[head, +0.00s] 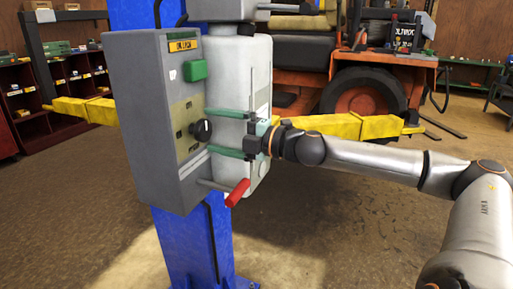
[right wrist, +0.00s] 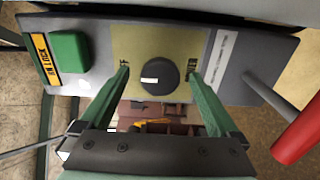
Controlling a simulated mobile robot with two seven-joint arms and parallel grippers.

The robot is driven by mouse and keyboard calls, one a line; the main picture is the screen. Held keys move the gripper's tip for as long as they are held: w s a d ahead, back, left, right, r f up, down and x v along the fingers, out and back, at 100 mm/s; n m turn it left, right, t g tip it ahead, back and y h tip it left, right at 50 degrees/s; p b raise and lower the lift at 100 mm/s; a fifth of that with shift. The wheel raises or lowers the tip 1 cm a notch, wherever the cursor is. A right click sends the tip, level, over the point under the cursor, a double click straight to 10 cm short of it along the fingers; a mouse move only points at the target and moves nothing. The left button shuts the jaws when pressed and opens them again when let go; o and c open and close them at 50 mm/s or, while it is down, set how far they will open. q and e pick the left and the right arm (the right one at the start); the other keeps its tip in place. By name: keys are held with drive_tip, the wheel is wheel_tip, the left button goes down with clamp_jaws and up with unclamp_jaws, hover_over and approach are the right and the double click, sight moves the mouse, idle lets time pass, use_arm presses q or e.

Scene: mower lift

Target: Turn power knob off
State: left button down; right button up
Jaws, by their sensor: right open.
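The black round power knob (head: 203,131) sits on a tan plate on the front of a grey control box (head: 150,110). In the right wrist view the knob (right wrist: 158,74) has a white mark pointing left, toward the green button side. My right gripper (head: 208,131) is open, its two green fingers reaching to the panel above and below the knob. In the right wrist view the fingertips (right wrist: 158,77) stand on either side of the knob, with gaps showing. The small labels beside the knob are partly covered by the fingers. My left gripper is not in view.
A green button (head: 195,70) sits above the knob. A red-handled lever (head: 237,193) sticks out below my gripper. The box is on a blue post (head: 195,245) with yellow lift arms (head: 85,108). An orange mower (head: 365,85) stands behind.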

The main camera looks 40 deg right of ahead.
drive_tip(key=s+b, duration=0.1)
drive_tip(key=b, duration=0.4)
drive_tip(key=shift+s+d+f, duration=0.25)
drive_tip(key=shift+s+f, duration=0.1)
drive_tip(key=shift+f, duration=0.05)
drive_tip(key=shift+s+d+r, duration=0.1)
drive_tip(key=shift+s+r, duration=0.1)
drive_tip(key=shift+s, duration=0.1)
use_arm(q)
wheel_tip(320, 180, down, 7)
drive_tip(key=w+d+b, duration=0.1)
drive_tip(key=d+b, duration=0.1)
drive_tip(key=b, duration=0.3)
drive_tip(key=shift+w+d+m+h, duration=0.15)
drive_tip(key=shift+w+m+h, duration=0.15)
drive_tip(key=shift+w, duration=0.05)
use_arm(e)
drive_tip(key=v, duration=0.9)
drive_tip(key=shift+s+r, duration=0.15)
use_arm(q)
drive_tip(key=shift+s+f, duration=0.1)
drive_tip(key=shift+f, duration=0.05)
